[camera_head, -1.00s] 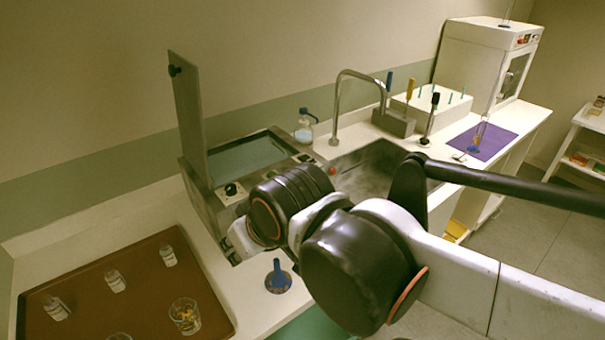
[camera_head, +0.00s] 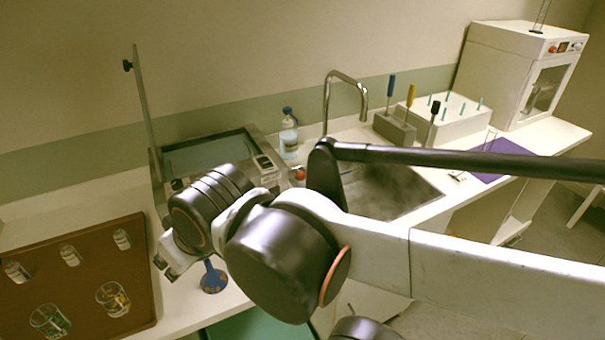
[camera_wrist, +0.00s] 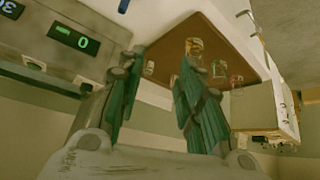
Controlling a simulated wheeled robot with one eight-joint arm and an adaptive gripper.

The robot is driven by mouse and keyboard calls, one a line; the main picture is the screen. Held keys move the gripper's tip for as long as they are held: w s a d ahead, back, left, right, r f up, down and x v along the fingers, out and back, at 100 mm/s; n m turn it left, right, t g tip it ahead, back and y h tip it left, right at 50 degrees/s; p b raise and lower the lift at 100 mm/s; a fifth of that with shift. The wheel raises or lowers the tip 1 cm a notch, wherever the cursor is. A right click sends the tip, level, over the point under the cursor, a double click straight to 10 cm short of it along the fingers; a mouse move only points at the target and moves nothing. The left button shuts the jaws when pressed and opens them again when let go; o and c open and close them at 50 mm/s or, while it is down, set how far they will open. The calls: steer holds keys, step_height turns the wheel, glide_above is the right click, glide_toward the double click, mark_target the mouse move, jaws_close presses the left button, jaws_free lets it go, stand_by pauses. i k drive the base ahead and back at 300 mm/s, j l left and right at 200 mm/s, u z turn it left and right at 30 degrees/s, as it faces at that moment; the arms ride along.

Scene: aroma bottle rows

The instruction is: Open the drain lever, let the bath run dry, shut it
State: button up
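My gripper (camera_head: 168,264) is in front of the bath, above the counter edge. In the wrist view, its green-padded fingers (camera_wrist: 160,90) are apart with nothing between them.
A brown tray (camera_head: 85,262) with vials and glasses lies at left. A blue-handled piece (camera_head: 212,278) stands at the counter edge near my gripper. A wash bottle (camera_head: 288,135), sink (camera_head: 395,190), tap (camera_head: 345,75), tool block (camera_head: 394,130) and white oven (camera_head: 520,70) are at right.

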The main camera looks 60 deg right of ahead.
mark_target(300, 176)
steer(key=k+l+u, duration=0.2)
steer(key=k+l, duration=0.2)
steer(key=l, duration=0.35)
steer(key=k+l+u, duration=0.15)
steer(key=k+l, duration=0.35)
steer(key=l, duration=0.25)
steer(key=k+l+u, duration=0.2)
steer(key=k+l, duration=0.3)
steer(key=l, duration=0.15)
steer(key=k+l, duration=0.85)
steer(key=l, duration=0.2)
